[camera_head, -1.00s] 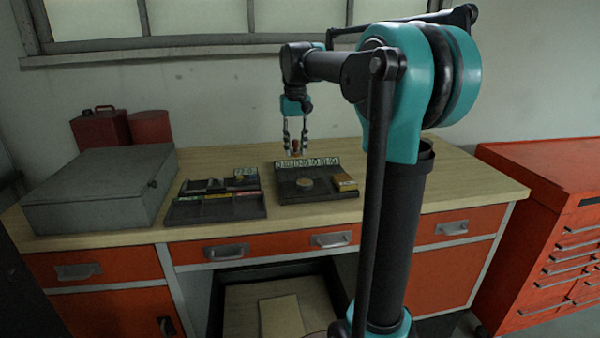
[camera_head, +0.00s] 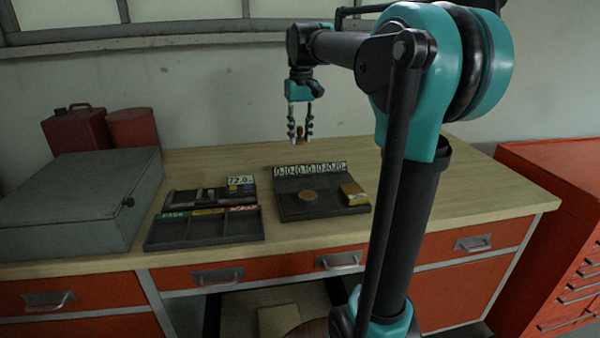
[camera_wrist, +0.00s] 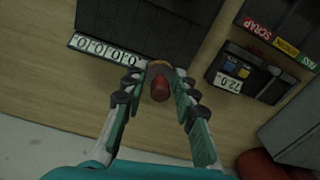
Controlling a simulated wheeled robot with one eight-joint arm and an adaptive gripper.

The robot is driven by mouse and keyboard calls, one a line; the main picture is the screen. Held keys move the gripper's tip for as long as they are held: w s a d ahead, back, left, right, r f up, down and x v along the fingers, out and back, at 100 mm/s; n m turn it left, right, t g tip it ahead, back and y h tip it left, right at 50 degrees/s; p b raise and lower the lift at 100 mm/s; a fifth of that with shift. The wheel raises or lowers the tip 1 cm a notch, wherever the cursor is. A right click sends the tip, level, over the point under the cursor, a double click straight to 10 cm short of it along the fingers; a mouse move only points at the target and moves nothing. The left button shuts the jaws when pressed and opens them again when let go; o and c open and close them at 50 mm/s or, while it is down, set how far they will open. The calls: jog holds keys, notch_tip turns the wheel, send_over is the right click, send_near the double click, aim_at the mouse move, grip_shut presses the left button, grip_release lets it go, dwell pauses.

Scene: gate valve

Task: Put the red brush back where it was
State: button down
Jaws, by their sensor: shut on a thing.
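The red brush (camera_wrist: 160,88) is between the fingers of my gripper (camera_wrist: 155,76), its red end towards the wrist camera. In the head view the brush (camera_head: 300,138) is a small reddish piece at the fingertips. My gripper (camera_head: 300,128) is shut on it, pointing down over the back of the bench behind the dark numbered tray. The brush's lower end is hard to make out, and I cannot tell whether it touches anything.
The dark tray with a number strip (camera_head: 322,206) holds a round disc (camera_head: 309,195) and a yellowish block (camera_head: 354,192). Left of it stand a labelled sorting tray (camera_head: 203,230), a grey case (camera_head: 75,205) and red cans (camera_head: 78,132). The bench's right side is clear.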

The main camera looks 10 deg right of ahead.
aim_at(300, 181)
notch_tip(300, 181, down, 13)
jog(key=shift+r, duration=0.2)
dwell(0.3)
jog(key=shift+f, duration=0.1)
jog(key=c, duration=1.6)
grip_release()
jog(key=o, duration=0.4)
notch_tip(300, 181, up, 12)
jog(key=shift+d+r, duration=0.1)
